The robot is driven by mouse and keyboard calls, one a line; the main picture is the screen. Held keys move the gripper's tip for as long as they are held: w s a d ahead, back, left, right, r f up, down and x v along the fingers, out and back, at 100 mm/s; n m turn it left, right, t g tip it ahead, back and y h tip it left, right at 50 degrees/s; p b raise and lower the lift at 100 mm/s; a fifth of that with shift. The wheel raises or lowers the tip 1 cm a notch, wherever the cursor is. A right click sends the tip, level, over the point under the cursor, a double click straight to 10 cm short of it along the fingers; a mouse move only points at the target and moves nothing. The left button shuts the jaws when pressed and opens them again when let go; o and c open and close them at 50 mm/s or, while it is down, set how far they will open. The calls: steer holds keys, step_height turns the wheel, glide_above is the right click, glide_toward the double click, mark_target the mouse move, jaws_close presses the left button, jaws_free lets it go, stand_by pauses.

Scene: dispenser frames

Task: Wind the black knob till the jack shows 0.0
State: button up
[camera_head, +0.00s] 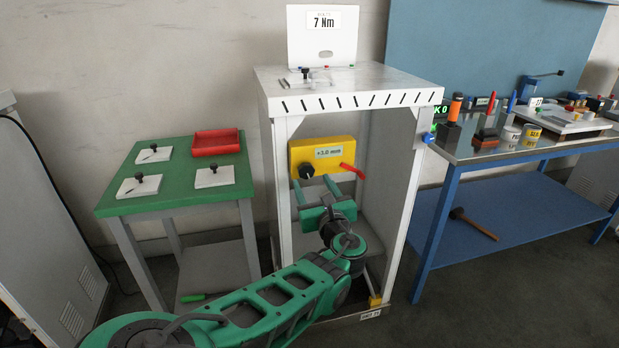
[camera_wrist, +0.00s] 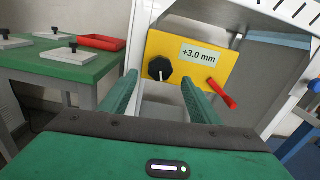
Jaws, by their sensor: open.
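The yellow jack box (camera_head: 322,146) is mounted inside the white frame, and its display (camera_head: 329,152) reads +3.0 mm. The black knob (camera_head: 306,170) is on the box's lower left, and a red lever (camera_head: 352,170) is on its lower right. In the wrist view the black knob (camera_wrist: 160,69) carries a pale pointer aimed downward; the display (camera_wrist: 199,56) and red lever (camera_wrist: 222,93) sit to its right. My gripper (camera_head: 316,184) is open and empty in front of and below the box. In the wrist view my gripper's fingers (camera_wrist: 158,79) stand apart, with the knob between them, nearer the left finger.
The white frame (camera_head: 419,165) has posts on both sides of my arm, and a white top (camera_head: 375,82) with a 7 Nm sign above. A green table (camera_head: 189,187) with a red tray (camera_head: 215,142) stands left. A blue bench (camera_head: 443,165) with tools stands right.

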mark_target(307, 174)
steer(key=shift+x, duration=2.75)
steer(key=shift+c, duration=0.3)
steer(key=c, duration=1)
steer(key=shift+d, duration=0.2)
steer(key=shift+a, duration=0.15)
